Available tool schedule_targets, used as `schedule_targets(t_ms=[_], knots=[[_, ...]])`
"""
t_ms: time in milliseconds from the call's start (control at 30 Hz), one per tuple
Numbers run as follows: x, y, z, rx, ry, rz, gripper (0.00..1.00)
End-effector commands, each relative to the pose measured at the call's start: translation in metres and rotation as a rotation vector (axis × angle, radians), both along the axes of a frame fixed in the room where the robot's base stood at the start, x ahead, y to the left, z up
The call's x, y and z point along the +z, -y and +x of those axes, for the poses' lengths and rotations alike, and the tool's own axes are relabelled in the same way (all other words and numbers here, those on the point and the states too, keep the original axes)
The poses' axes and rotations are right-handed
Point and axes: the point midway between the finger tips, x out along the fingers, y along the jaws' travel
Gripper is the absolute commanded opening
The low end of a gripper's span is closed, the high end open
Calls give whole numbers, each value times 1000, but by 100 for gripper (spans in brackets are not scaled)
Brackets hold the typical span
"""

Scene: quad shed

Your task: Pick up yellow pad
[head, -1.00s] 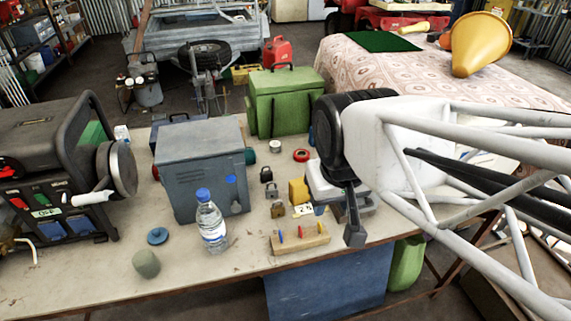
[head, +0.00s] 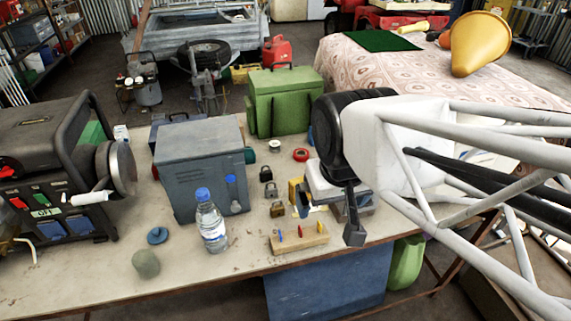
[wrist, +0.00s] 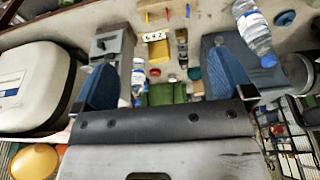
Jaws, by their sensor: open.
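The yellow pad (head: 295,189) is a small yellow block standing on the workbench, partly hidden by my gripper in the head view. In the wrist view the yellow pad (wrist: 158,51) lies ahead between the fingers, with a white number tag at its top edge. My gripper (wrist: 163,58) is open, its two blue fingers spread wide with nothing held.
Padlocks (head: 271,190) stand just left of the pad. A wooden block with coloured pegs (head: 299,238) lies in front. A water bottle (head: 211,224), a grey-blue cabinet (head: 192,175) and a green box (head: 283,102) stand around. Bare bench (head: 100,272) is at front left.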

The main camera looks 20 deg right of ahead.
Motion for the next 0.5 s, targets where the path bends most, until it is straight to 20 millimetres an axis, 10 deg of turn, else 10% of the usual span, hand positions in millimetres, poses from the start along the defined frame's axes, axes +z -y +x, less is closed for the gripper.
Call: schedule_targets(t_ms=[500], knots=[[19, 0, 0, 0, 3, 0, 100]])
